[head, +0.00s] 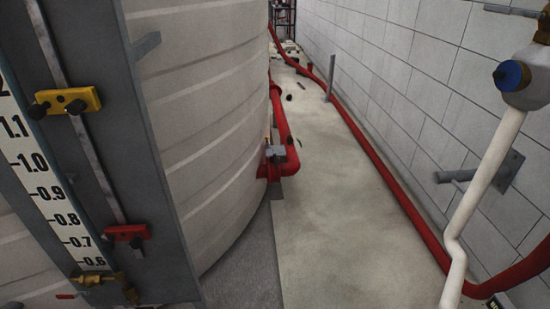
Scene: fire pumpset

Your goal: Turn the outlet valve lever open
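A red outlet pipe (284,130) runs down the side of the pale tank (205,110) and bends at the tank's foot. A small grey fitting (275,152) sits beside the bend, close to the tank wall. It may be the outlet valve, but it is too small to make out a lever or its position for sure. A brass fitting (100,280) is at the lower left, below the level gauge (40,175). Neither of my grippers is in view.
A long red pipe (375,155) runs along the foot of the block wall (420,75). A white pipe with a blue-capped fitting (512,76) stands near at the right. The pale floor (335,210) between tank and wall is mostly clear; small dark objects lie farther back.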

